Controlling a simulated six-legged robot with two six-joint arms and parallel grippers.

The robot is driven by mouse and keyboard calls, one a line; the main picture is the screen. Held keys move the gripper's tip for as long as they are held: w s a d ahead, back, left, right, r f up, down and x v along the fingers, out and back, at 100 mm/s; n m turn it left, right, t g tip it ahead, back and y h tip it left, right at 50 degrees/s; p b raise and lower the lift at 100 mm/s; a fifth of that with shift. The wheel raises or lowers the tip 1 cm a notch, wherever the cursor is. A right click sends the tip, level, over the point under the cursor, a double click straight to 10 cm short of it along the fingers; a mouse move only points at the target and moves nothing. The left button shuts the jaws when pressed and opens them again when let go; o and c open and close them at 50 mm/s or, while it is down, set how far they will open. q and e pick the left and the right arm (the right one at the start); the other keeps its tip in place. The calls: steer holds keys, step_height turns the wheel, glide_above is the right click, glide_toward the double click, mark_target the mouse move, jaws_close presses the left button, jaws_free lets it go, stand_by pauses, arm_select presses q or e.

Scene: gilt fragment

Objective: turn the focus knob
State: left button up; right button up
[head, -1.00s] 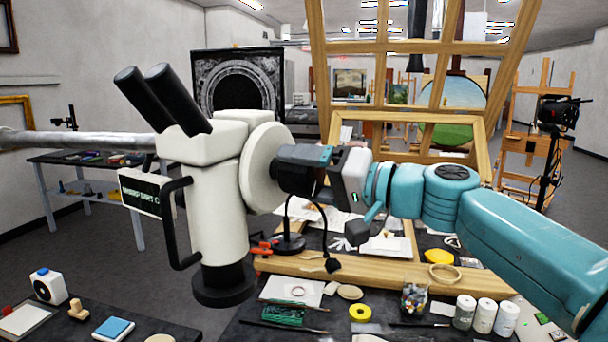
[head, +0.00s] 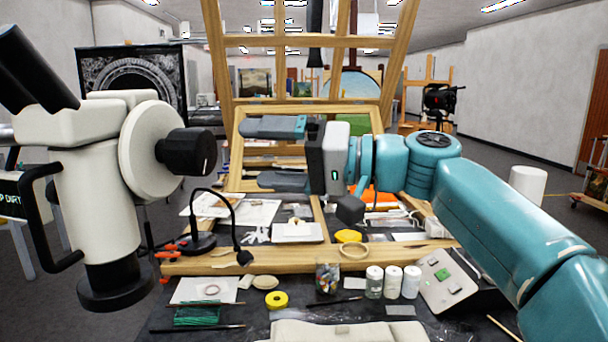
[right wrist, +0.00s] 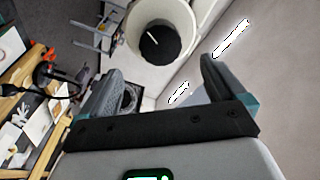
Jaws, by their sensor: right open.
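The focus knob (head: 188,152) is a black ribbed cylinder with a white mark. It sticks out to the right from the round cream housing (head: 146,150) of the microscope (head: 84,170) at the left of the head view. My right gripper (head: 250,154) is open and empty to the right of the knob, apart from it, fingers pointing left towards it. In the right wrist view the knob (right wrist: 160,44) shows end-on beyond and between the two spread fingers (right wrist: 150,85), with its white mark upper left. My left gripper is not in view.
A gooseneck lamp (head: 203,240) stands below the knob. A wooden frame (head: 380,262) lies across the dark table, with jars (head: 393,282), a yellow tape roll (head: 277,300) and papers around it. A tall wooden easel frame (head: 390,100) stands behind my gripper.

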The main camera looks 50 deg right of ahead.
steer(key=shift+b+v, duration=0.5)
steer(key=shift+v, duration=1.95)
